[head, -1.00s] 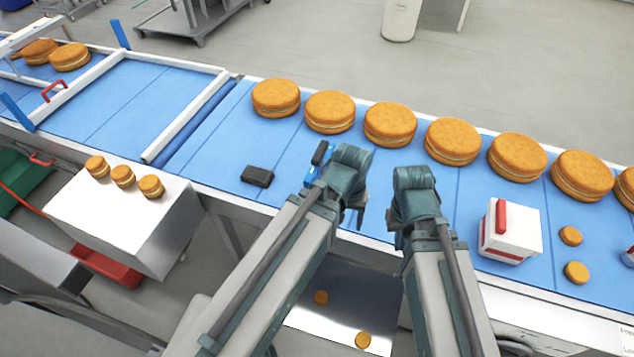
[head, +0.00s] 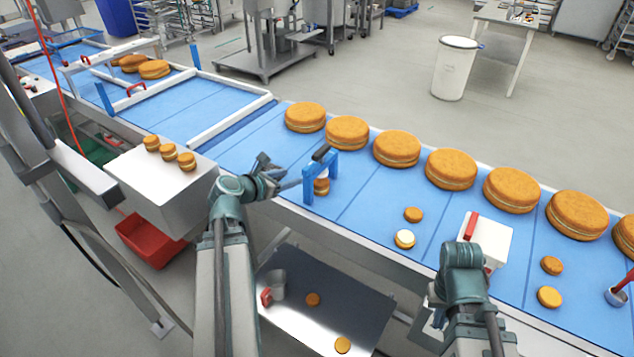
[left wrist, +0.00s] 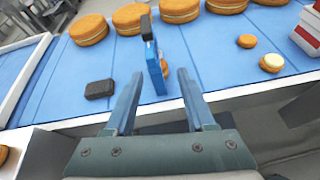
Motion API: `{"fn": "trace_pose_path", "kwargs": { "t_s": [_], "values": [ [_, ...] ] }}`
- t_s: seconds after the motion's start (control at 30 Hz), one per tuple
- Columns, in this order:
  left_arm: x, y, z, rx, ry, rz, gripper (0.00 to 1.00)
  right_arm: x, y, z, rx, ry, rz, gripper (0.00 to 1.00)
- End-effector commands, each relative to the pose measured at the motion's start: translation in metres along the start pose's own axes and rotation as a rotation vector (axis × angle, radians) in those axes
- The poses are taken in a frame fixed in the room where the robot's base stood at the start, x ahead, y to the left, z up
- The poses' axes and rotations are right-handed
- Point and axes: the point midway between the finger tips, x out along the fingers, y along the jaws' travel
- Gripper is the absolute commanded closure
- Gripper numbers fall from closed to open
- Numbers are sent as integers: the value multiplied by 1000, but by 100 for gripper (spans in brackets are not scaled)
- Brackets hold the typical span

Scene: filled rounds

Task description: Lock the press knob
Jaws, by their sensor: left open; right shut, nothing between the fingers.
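The press is a small blue arch-shaped frame (head: 307,190) near the front edge of the blue belt. Its black knob (head: 321,152) is on a lever at the top, tilted up. A small filled round (head: 321,187) sits under the arch. My left gripper (head: 284,172) is open and empty, just left of the press. In the left wrist view the press frame (left wrist: 155,68) and knob (left wrist: 146,27) stand beyond and between the open fingers, apart from them. My right gripper (head: 437,310) hangs low at the belt's front edge, shut and empty, its fingertips mostly hidden.
A black block (left wrist: 99,89) lies on the belt left of the press. Small rounds (head: 413,214) and a white box with a red handle (head: 486,238) are to the right. Large rounds (head: 397,148) line the far edge. A white stand (head: 150,178) is at the left.

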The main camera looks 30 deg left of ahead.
Motion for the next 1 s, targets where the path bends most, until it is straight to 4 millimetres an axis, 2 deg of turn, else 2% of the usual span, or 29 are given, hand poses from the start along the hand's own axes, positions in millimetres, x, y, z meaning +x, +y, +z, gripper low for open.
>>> {"fn": "trace_pose_path", "kwargs": {
  "t_s": [0.03, 0.1, 0.27, 0.37, 0.47, 0.8, 1.0],
  "values": [
    [-5, 11, 0, -47, -15, 25, 45, 1, 0, 0, 0, 0, 0, 100],
    [-9, 18, 0, -90, -30, 42, 45, 1, 0, 0, 0, 0, 0, 100],
    [-11, 22, 1, -113, -38, 51, 45, 1, 0, 0, 0, 0, 0, 100],
    [-5, 22, 0, -111, -38, 49, 45, 4, 0, -1, 0, 0, 0, 100],
    [9, 23, 0, -110, -37, 46, 45, 10, -1, -1, 0, 0, 0, 100],
    [79, 26, 1, -107, -36, 46, 45, 37, -4, -2, 0, 0, 0, 100],
    [109, 28, 3, -108, -36, 47, 45, 48, -5, -3, 0, 0, 0, 100]
  ]
}}
